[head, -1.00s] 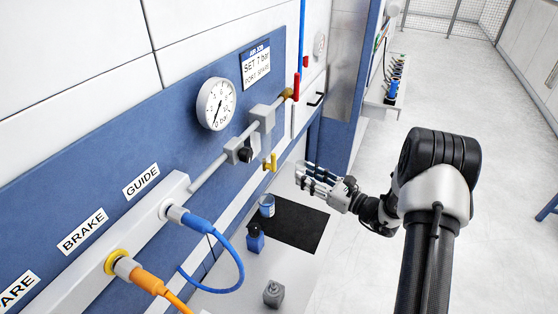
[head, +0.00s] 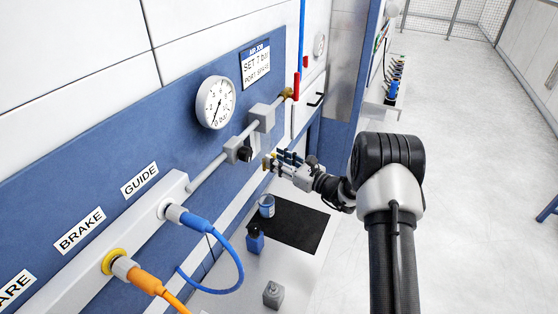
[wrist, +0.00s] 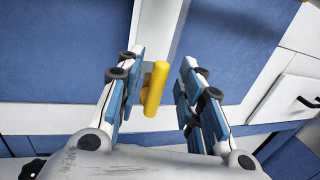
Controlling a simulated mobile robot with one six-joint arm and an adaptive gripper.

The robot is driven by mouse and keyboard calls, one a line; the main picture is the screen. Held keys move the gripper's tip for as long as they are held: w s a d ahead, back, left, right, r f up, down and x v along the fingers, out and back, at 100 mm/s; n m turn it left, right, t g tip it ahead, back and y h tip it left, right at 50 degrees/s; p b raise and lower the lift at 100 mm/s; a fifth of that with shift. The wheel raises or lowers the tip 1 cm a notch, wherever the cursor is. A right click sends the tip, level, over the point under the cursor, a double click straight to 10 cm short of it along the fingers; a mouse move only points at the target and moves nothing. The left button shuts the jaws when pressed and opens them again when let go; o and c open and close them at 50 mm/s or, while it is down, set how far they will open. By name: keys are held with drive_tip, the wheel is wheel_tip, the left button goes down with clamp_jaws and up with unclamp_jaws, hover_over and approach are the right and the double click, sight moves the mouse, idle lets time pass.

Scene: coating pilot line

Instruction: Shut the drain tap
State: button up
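The drain tap has a yellow handle (wrist: 156,88), which stands between the two open fingers of my gripper (wrist: 160,92) in the wrist view, closer to the left finger. I cannot tell whether that finger touches it. In the head view the yellow handle (head: 266,163) shows just left of my gripper (head: 279,160), below the grey pipe fittings, and is mostly hidden by the fingers. The handle looks close to upright, slightly tilted, in the wrist view.
A pressure gauge (head: 216,102) and a black knob (head: 245,154) sit near the pipe on the blue panel. A manifold (head: 100,245) carries blue and orange hoses. Below are a blue-white can (head: 266,206), a blue bottle (head: 254,238) and a dark mat (head: 292,226). Open floor lies right.

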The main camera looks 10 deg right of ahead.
clamp_jaws()
drive_tip(key=shift+f+b, duration=0.1)
drive_tip(key=shift+b, duration=0.2)
drive_tip(key=s+a+f+n+y+b, duration=0.1)
drive_tip(key=f+n+y+b, duration=0.1)
drive_tip(key=n+b, duration=0.6)
drive_tip(key=s+a+f+n+g+y+b, duration=0.1)
drive_tip(key=s+f+n+y+b, duration=0.1)
drive_tip(key=n+b, duration=0.5)
drive_tip(key=shift+s+a+f+n+g+y+b, duration=0.3)
drive_tip(key=shift+f+n+y, duration=0.4)
drive_tip(key=shift+n, duration=2.2)
drive_tip(key=shift+w+d+r, duration=0.1)
drive_tip(key=shift+w, duration=0.05)
unclamp_jaws()
